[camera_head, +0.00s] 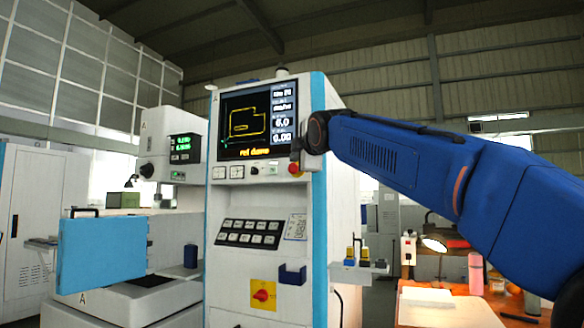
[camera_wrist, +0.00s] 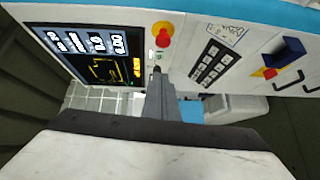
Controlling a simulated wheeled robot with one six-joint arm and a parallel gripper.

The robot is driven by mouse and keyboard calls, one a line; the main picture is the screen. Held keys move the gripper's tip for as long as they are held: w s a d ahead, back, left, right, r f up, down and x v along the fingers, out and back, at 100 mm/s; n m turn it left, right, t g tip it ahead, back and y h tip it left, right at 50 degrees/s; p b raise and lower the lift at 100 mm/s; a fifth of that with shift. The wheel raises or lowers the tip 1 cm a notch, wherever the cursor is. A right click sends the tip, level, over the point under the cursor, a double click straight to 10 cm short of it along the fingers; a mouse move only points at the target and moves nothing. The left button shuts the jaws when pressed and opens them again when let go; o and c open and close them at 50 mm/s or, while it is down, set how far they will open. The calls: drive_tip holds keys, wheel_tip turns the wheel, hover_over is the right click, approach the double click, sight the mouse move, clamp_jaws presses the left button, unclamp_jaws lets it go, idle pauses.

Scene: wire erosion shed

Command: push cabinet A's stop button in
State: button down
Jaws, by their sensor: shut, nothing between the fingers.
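Cabinet A (camera_head: 215,200) is a tall white and blue control cabinet marked A at its top. Its stop button (camera_head: 294,168) is a red mushroom head at the lower right of the screen; it also shows in the wrist view with a yellow part (camera_wrist: 163,40). My gripper (camera_head: 296,154) is shut and empty, close to the panel and just above the button in the head view. In the wrist view the fingertips (camera_wrist: 157,72) are beside the red head, with a gap between them in the picture. I cannot tell whether the fingertips touch the panel.
Small panel buttons (camera_head: 237,171) sit left of the stop button. A keypad (camera_head: 250,233) and a red rotary switch on a yellow plate (camera_head: 263,294) are lower down. A blue holder (camera_head: 292,274) juts out at the lower right. A workbench (camera_head: 470,300) stands at the right.

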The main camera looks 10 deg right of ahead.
approach(293, 166)
drive_tip(key=w+a, duration=0.4)
drive_tip(key=shift+w+d+f, duration=0.45)
drive_tip(key=shift+w+d, duration=0.25)
drive_tip(key=shift+d, duration=0.05)
drive_tip(key=shift+w+d, duration=0.4)
drive_tip(key=shift+w, duration=0.1)
drive_tip(key=shift+f, duration=0.1)
